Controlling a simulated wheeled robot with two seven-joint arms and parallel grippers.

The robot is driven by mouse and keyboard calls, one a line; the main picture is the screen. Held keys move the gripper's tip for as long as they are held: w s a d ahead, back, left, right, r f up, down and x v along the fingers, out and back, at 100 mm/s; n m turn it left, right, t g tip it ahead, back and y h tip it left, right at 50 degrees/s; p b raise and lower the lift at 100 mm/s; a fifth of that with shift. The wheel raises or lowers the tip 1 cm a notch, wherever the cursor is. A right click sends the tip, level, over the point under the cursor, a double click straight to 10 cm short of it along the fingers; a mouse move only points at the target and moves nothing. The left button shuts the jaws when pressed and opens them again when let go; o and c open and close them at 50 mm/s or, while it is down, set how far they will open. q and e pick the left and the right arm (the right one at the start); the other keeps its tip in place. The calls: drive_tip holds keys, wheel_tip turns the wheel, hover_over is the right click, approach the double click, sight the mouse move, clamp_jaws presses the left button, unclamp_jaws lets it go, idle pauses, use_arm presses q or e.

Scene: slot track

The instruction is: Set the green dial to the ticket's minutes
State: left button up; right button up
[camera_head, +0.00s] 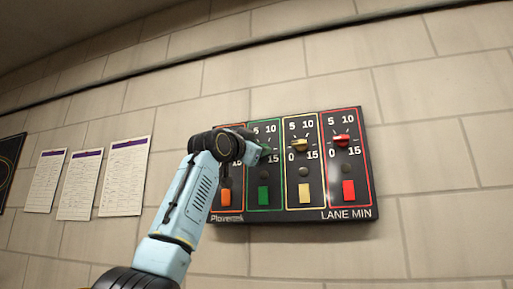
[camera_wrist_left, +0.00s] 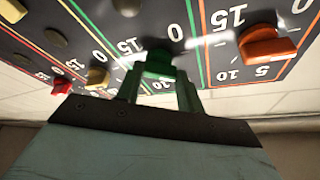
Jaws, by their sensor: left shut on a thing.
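A dark panel marked LANE MIN (camera_head: 300,216) hangs on the wall with orange, green, yellow and red columns. The green dial (camera_head: 266,151) is mostly hidden by my left gripper (camera_head: 257,152) in the head view. In the left wrist view the green dial (camera_wrist_left: 158,63) sits between the fingers of my left gripper (camera_wrist_left: 159,84), which is shut on it. Its pointer setting is hidden. I cannot make out a ticket. My right gripper is not in view.
The yellow dial (camera_head: 301,145) and red dial (camera_head: 342,141) are right of the green one. The orange dial (camera_wrist_left: 267,45) is close beside my gripper in the wrist view. Coloured blocks, including a green one (camera_head: 264,195), sit below. Printed sheets (camera_head: 80,185) hang at left.

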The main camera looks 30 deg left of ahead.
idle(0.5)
use_arm(q)
drive_tip(key=o, duration=1)
drive_tip(key=shift+s, duration=0.1)
drive_tip(key=b+v, duration=0.8)
drive_tip(key=v, duration=0.5)
drive_tip(key=shift+s, duration=0.15)
